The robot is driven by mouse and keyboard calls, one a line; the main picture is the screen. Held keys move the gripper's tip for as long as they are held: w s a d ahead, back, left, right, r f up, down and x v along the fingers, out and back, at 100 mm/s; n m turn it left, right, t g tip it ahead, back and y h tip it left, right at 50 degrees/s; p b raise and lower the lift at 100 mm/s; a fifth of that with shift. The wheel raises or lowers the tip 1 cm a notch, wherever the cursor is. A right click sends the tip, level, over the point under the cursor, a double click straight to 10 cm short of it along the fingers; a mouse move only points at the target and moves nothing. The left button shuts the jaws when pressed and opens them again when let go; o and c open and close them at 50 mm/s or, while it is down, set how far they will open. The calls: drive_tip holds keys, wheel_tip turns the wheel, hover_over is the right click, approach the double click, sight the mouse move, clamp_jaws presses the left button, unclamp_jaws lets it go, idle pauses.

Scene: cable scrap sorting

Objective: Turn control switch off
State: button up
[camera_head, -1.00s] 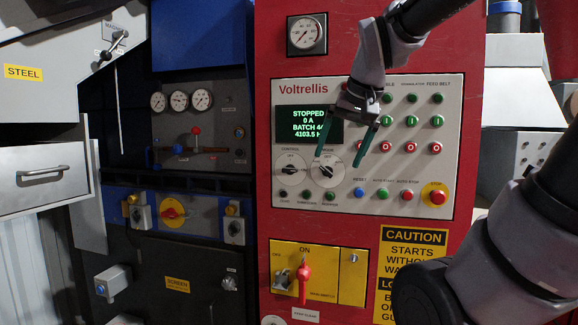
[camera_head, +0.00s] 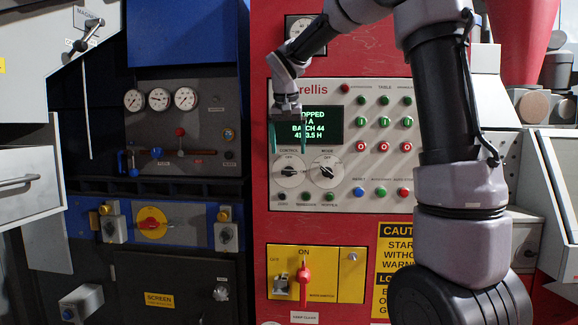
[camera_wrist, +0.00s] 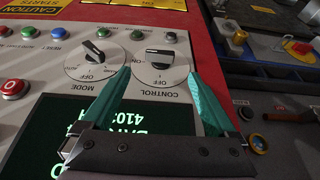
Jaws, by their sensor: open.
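The control switch (camera_head: 290,171) is a black knob on a round white dial, lower left on the grey panel. It also shows in the wrist view (camera_wrist: 158,54), upside down. OFF is printed at the dial's top and ON at its right side. The knob's bar lies roughly sideways, across from OFF. My gripper (camera_head: 290,151) is open and empty in front of the panel, just above the knob. In the wrist view its green fingertips (camera_wrist: 158,76) lie either side of the control dial. I cannot tell how far they are from the panel.
The mode switch (camera_head: 326,171) is close on the right, beside one finger. The green-lettered display (camera_head: 308,126) reads stopped and is partly covered by my fingers. Push buttons (camera_head: 382,191) fill the right. A red-handled main switch (camera_head: 304,276) is below. Room in front of the panel looks free.

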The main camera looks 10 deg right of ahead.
sight(289, 170)
drive_tip(key=x, duration=0.6)
drive_tip(key=shift+w+f, duration=0.15)
drive_tip(key=shift+f, duration=0.2)
drive_tip(key=c, duration=1.4)
